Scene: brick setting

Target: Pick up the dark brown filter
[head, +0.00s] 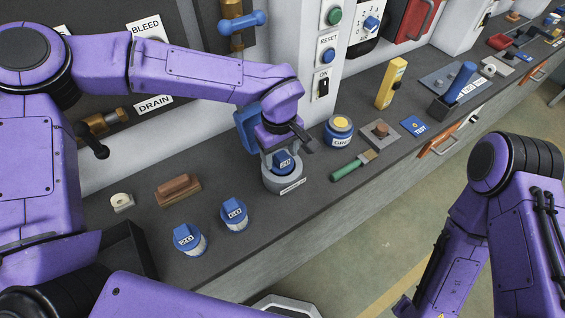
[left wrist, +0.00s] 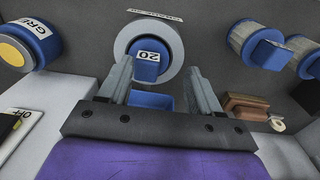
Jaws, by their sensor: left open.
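A blue-capped filter marked 20 (head: 283,160) sits in a round grey holder (head: 284,183) on the dark bench; its cap also shows in the left wrist view (left wrist: 148,70). Two more blue-capped filters with pale pleated sides stand to the left, one at the front (head: 188,240) and one just beyond it (head: 234,214). No filter that is clearly dark brown shows; the holder hides the marked filter's body. My left gripper (head: 287,140) is open over the holder. In the left wrist view its fingers (left wrist: 160,66) lie either side of the cap, holding nothing. My right gripper is out of view.
A brown block (head: 177,188) and a white roll (head: 121,202) lie left of the holder. A wall panel backs the bench.

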